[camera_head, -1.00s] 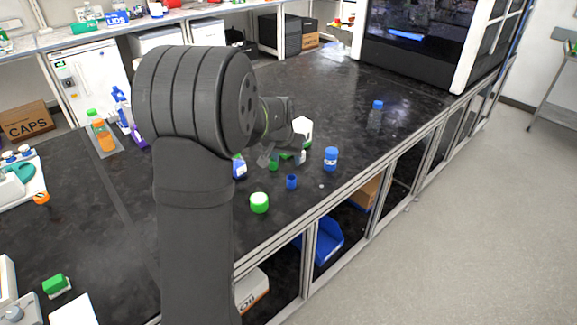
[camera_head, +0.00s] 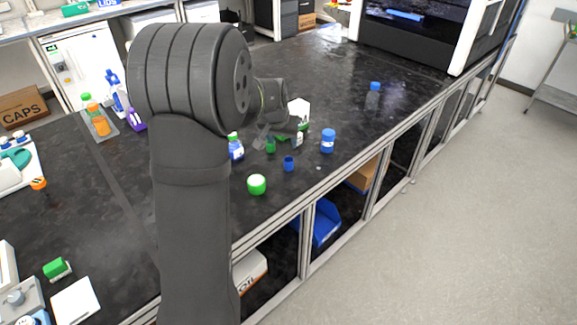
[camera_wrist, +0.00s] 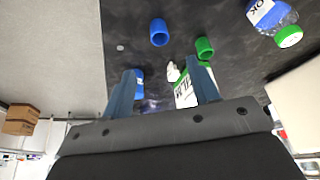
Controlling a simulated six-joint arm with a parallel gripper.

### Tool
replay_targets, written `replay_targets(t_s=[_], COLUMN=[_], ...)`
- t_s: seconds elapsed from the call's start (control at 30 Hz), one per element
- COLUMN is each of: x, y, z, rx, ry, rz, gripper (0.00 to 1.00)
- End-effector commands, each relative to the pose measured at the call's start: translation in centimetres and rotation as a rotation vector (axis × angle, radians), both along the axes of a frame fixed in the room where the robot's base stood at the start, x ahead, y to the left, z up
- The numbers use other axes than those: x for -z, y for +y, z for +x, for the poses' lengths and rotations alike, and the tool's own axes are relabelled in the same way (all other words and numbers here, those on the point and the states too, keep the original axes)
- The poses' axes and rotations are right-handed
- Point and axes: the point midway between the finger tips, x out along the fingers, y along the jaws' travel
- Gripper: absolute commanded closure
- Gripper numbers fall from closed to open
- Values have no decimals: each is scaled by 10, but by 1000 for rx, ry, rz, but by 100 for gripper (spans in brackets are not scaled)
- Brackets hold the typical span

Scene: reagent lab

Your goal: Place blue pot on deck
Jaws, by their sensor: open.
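A small blue pot (camera_head: 288,163), an open cup shape, stands on the black deck (camera_head: 330,190) near its right-hand edge. It also shows in the wrist view (camera_wrist: 159,38), beyond my fingertips and apart from them. My gripper (camera_wrist: 165,70) is open with nothing held between its fingers. In the head view my gripper (camera_head: 270,135) hangs behind the small pot, left of a blue-lidded jar (camera_head: 328,141). A blue shape, partly hidden by my left finger, shows in the wrist view (camera_wrist: 140,76). A green pot (camera_wrist: 205,47) lies near the right fingertip.
A green-lidded jar (camera_head: 257,184) stands in front of the blue pot. A white-and-green bottle (camera_wrist: 184,92) appears between my fingers, farther off. A clear blue-capped bottle (camera_head: 373,97) stands farther right.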

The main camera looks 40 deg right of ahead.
Motion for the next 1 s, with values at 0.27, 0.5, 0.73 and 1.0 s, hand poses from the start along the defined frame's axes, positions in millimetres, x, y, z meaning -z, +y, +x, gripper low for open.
replay_targets(t_s=[0.27, 0.5, 0.73, 1.0], x=[55, 83, 98, 131], y=[-19, -30, -34, -46], z=[11, 18, 20, 25], rx=[0, 1, 1, 1], ry=[2, 0, 2, 0], rz=[2, 0, 1, 0], gripper=[45, 45, 45, 45])
